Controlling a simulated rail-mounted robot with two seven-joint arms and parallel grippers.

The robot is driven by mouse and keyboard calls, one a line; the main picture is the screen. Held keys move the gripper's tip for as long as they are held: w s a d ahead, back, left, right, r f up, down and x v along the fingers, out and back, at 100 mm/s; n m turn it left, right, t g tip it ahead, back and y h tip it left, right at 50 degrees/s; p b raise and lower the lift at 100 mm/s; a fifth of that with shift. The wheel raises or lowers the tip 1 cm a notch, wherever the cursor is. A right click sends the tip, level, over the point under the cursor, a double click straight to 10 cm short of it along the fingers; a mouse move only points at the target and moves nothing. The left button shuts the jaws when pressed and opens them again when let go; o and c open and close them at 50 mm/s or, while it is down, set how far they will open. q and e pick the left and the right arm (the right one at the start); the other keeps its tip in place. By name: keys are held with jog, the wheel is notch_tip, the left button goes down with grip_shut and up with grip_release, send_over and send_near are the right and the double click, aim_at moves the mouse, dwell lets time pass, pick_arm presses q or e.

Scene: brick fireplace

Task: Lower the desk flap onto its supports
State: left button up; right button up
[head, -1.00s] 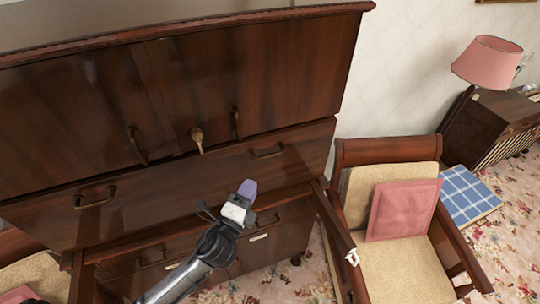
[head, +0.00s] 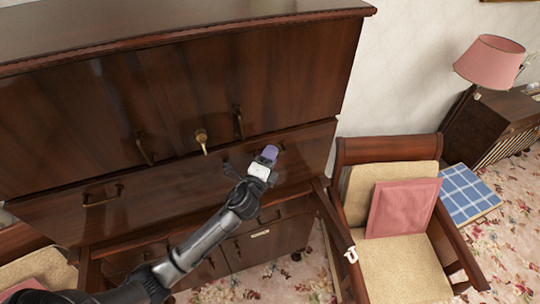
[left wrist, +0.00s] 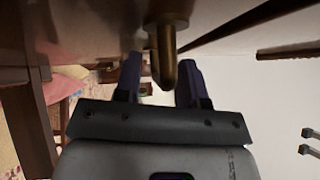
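The desk flap (head: 165,200) looks to be the upright dark wooden panel with two brass handles, below the taller front. Its left handle (head: 102,195) is clear to see. My left gripper (head: 268,156), with purple fingertips, is at its right handle and mostly hides it. In the left wrist view the left gripper (left wrist: 160,82) is open, its fingers on either side of a brass piece (left wrist: 165,58), seemingly that handle. A support arm (head: 331,219) sticks out below the flap at right; another (head: 84,272) shows at left. My right gripper is not in view.
A brass knob (head: 202,139) sticks out from the upper front. A chair (head: 388,150) with a pink cushion (head: 402,208) stands close at right, and another seat (head: 38,272) at left. A small white piece (head: 351,254) is near the right support. A lamp (head: 491,60) stands farther right.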

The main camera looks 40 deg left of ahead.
pick_arm(q)
jog(key=shift+c, duration=0.4)
grip_shut()
